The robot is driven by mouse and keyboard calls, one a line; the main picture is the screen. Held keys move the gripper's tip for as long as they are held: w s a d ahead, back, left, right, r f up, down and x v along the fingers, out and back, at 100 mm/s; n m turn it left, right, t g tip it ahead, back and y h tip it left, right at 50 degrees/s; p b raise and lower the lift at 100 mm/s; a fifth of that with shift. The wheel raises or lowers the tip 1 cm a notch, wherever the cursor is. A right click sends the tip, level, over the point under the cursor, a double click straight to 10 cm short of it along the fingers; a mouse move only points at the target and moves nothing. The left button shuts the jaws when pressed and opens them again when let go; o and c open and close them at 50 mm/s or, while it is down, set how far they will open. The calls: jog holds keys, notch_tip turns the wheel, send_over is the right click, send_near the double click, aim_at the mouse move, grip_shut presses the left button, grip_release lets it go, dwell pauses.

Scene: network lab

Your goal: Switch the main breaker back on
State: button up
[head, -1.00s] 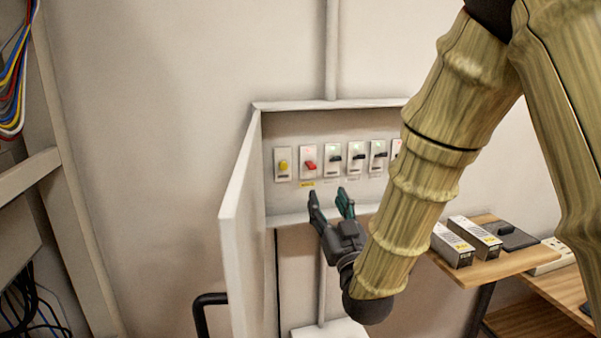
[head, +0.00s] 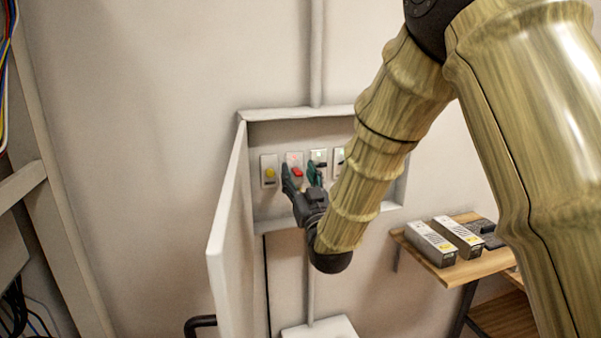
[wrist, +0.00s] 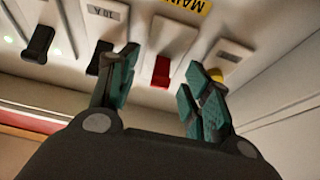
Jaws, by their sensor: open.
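The main breaker is the red switch (head: 297,173) in the open wall panel (head: 268,221), between a yellow-button unit (head: 270,174) and a black switch. In the wrist view the red lever (wrist: 161,72) sits between and beyond my fingertips, under a yellow label (wrist: 186,4) reading upside down. My gripper (head: 302,178) is open and empty, its two fingers just in front of the red switch. In the wrist view my gripper (wrist: 160,85) has one finger on each side of the lever. I cannot tell whether either finger touches it.
Black switches (wrist: 38,44) sit in line beside the red one; my arm hides some in the head view. The panel door (head: 229,220) stands open at the left. A wooden shelf (head: 447,270) with grey boxes (head: 430,243) is at the right.

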jog(key=shift+w, duration=0.1)
jog(key=shift+c, duration=0.5)
grip_shut()
jog(key=shift+r+g+p, duration=0.3)
jog(key=shift+r+p, duration=0.1)
jog(key=shift+p, duration=0.15)
jog(key=shift+r+g+h+p, duration=0.25)
jog(key=shift+g+h+p, duration=0.05)
jog(key=shift+g+p, duration=0.35)
jog(key=shift+w+r+g+h+p, duration=0.1)
jog(key=shift+r+g+h+p, duration=0.3)
jog(key=shift+g+p, duration=0.75)
jog(key=shift+w+g+p, duration=0.1)
jog(key=shift+g+p, duration=0.2)
jog(key=shift+p, duration=0.25)
jog(key=shift+f, duration=0.1)
